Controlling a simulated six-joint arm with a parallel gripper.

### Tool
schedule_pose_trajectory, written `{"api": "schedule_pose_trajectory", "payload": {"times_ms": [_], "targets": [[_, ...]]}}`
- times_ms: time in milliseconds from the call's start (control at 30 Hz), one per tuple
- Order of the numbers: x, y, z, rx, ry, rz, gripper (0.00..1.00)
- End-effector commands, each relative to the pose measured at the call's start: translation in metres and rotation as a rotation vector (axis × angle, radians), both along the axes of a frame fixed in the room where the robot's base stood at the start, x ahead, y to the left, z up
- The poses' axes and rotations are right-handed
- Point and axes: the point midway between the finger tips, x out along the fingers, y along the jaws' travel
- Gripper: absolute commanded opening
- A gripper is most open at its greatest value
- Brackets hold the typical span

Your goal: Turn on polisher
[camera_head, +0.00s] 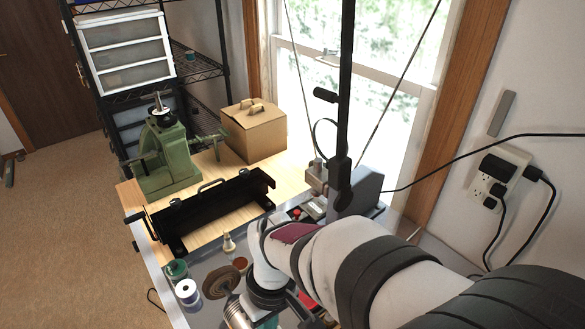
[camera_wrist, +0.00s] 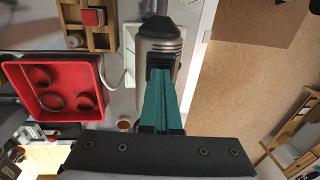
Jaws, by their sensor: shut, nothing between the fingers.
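The polisher shows in the head view as a brown buffing wheel (camera_head: 221,281) beside a silver ribbed motor body (camera_head: 238,315), partly cut off by the lower edge. In the wrist view a rounded metallic body (camera_wrist: 160,38), which looks like the polisher's motor, stands just beyond my gripper (camera_wrist: 161,76). The teal fingers are shut together and empty, with their tips at the near end of that body. I cannot tell whether they touch it. The switch is not clearly seen. In the head view my arm hides most of the gripper.
A red tray (camera_wrist: 98,91) with round parts lies left of the fingers in the wrist view, near a wooden rack (camera_wrist: 101,38).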

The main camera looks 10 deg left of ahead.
Motion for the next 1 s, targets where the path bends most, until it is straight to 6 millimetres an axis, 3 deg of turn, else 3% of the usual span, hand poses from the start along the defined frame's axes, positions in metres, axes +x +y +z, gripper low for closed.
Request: {"api": "schedule_pose_trajectory", "payload": {"times_ms": [133, 233, 700, 833, 1000], "targets": [[-0.001, -0.004, -0.004, -0.013, 0.005, 0.006, 0.0], [0.0, -0.004, 0.004, -0.01, 0.003, 0.003, 0.0], [0.011, -0.01, 0.112, 0.001, -0.003, -0.002, 0.0], [0.012, -0.012, 0.13, 0.001, -0.002, -0.001, 0.0], [0.012, -0.013, 0.139, 0.0, -0.001, 0.0, 0.0]]}}
